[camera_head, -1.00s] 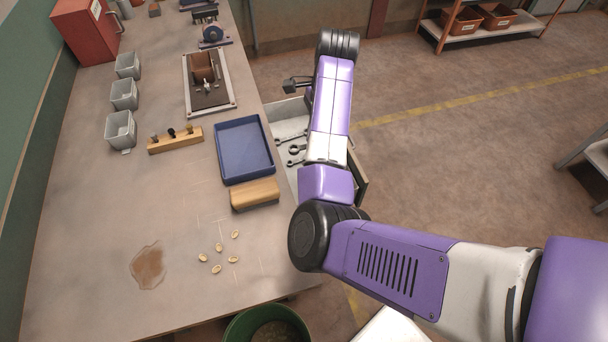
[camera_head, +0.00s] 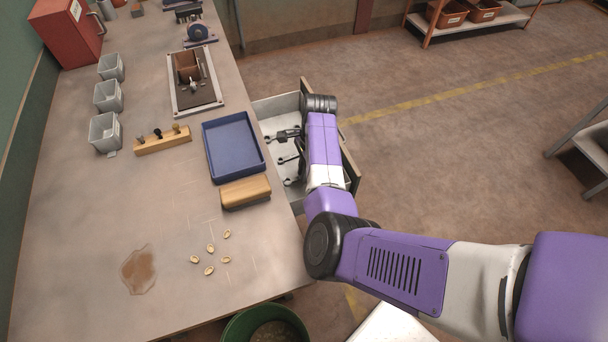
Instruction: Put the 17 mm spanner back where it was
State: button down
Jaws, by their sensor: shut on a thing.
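My gripper (camera_head: 286,134) is low at the open drawer (camera_head: 276,107), which sticks out from the bench's right side. It is shut on a thin dark thing, taken as the 17 mm spanner; its shape and size mark are too small to read. Other dark spanners lie in the drawer nearer to me, one at mid-drawer (camera_head: 287,160) and one lower down (camera_head: 292,182). My forearm hides the drawer's right part. I cannot tell whether the held spanner touches the drawer floor.
A blue tray (camera_head: 207,150) and a wooden block (camera_head: 245,193) stand on the bench beside the drawer. A green bin (camera_head: 232,330) stands below.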

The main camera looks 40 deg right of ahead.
jog(key=shift+f, duration=1.05)
jog(key=shift+f, duration=0.1)
jog(key=c, duration=1.4)
grip_release()
notch_tip(320, 180, up, 12)
jog(key=d, duration=0.1)
jog(key=shift+s+d, duration=0.35)
